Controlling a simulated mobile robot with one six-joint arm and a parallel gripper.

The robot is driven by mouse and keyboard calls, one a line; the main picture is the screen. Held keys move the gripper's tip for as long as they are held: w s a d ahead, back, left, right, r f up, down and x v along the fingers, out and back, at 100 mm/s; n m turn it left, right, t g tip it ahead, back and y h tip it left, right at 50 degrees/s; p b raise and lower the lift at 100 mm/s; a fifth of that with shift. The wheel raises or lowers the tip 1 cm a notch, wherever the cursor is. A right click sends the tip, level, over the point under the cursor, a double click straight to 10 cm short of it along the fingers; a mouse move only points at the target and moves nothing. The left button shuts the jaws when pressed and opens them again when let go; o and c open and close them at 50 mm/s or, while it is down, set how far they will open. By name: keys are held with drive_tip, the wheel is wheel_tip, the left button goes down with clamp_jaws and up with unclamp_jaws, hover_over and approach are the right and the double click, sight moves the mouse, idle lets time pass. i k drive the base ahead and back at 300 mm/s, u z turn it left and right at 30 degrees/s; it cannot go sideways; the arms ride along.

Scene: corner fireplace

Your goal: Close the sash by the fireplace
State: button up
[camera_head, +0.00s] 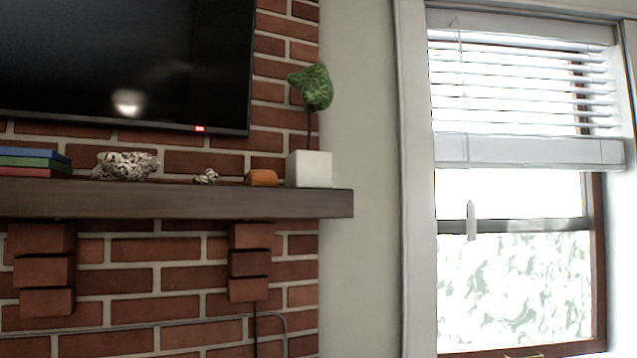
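The window (593,260) stands at the right, beside the brick fireplace wall (150,280). A dark horizontal rail (540,225) crosses it at mid-height. Below the rail is a bright pane (515,290) with a pale green-white pattern. A brown bottom rail (570,347) shows at the frame's lower edge, with small yellowish marks on it. The sill is out of view, and I cannot tell whether the sash is raised or down. A white blind (530,152) hides the upper part of the window. My gripper is not in view.
A dark wooden mantel (180,200) juts out at the left, holding books (35,160), pale rocks (125,166), an orange object (261,177) and a plant in a white pot (309,169). A television (120,60) hangs above. A pale cord tassel (471,220) hangs before the window.

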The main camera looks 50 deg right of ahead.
sight(595, 344)
drive_tip(key=z, duration=0.05)
drive_tip(key=k, duration=0.4)
drive_tip(key=u, duration=1.8)
drive_tip(key=k, duration=1.65)
drive_tip(key=z, duration=3.5)
